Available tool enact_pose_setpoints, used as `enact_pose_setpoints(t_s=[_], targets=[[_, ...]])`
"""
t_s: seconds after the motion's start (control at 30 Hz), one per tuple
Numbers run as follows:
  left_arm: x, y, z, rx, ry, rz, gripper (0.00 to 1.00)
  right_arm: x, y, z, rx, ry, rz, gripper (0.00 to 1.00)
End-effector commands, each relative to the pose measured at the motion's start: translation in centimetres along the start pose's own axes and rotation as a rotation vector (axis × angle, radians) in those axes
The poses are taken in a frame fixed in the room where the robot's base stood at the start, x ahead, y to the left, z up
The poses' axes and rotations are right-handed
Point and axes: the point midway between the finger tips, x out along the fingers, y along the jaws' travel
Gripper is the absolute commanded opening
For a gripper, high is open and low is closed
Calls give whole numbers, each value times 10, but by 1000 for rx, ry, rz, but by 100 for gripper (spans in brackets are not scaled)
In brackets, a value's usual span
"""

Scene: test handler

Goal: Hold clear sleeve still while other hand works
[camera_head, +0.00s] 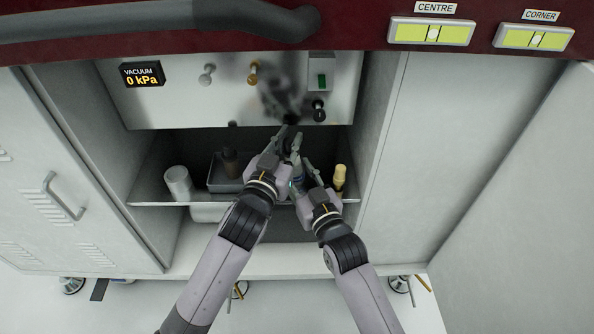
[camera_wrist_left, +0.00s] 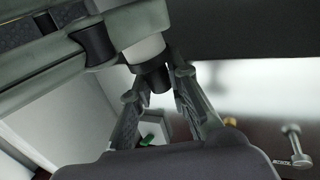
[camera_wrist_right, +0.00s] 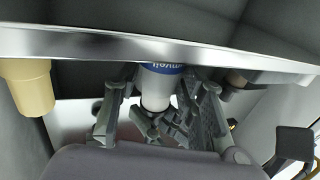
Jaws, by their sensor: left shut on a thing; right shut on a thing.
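A white cylinder with a blue lettered band (camera_wrist_right: 160,82) stands between the fingers of my right gripper (camera_wrist_right: 160,115), which is shut on it. In the head view the cylinder (camera_head: 297,171) is a small pale piece between my two hands. My left gripper (camera_head: 288,140) is shut on a black end piece (camera_wrist_left: 155,77) of the same cylinder, whose pale body (camera_wrist_left: 144,50) shows beside it. My right gripper also shows in the head view (camera_head: 306,172), just below the left one. I cannot make out a clear sleeve as such; the fingers hide much of the held part.
A shelf (camera_head: 160,202) holds a grey cup (camera_head: 178,183), a tray (camera_head: 218,186) and a yellow-topped bottle (camera_head: 340,178). Above it is a panel (camera_head: 190,105) with knobs and a vacuum display (camera_head: 142,75) reading 0 kPa. Cabinet walls stand close on both sides.

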Motion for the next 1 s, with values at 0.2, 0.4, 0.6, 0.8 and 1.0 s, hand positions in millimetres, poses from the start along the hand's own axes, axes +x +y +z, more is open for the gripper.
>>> enact_pose_setpoints(t_s=[0.2, 0.4, 0.6, 0.8, 1.0], targets=[[0, -2, -12, 4, 3, -3, 0, -1, 2, 3, -2, -7, 3, 11], [0, -2, -21, 4, 1, 0, 0, 0, 1, 3, -2, -6, 2, 11], [0, -2, -32, 1, 1, 1, 0, 0, 0, 3, -2, -6, 0, 11], [0, -2, -41, 1, 0, 1, 0, 0, 0, 2, -1, -6, -1, 11], [0, -2, -48, 1, -1, 3, 0, 0, -1, 2, -1, -5, -2, 11]])
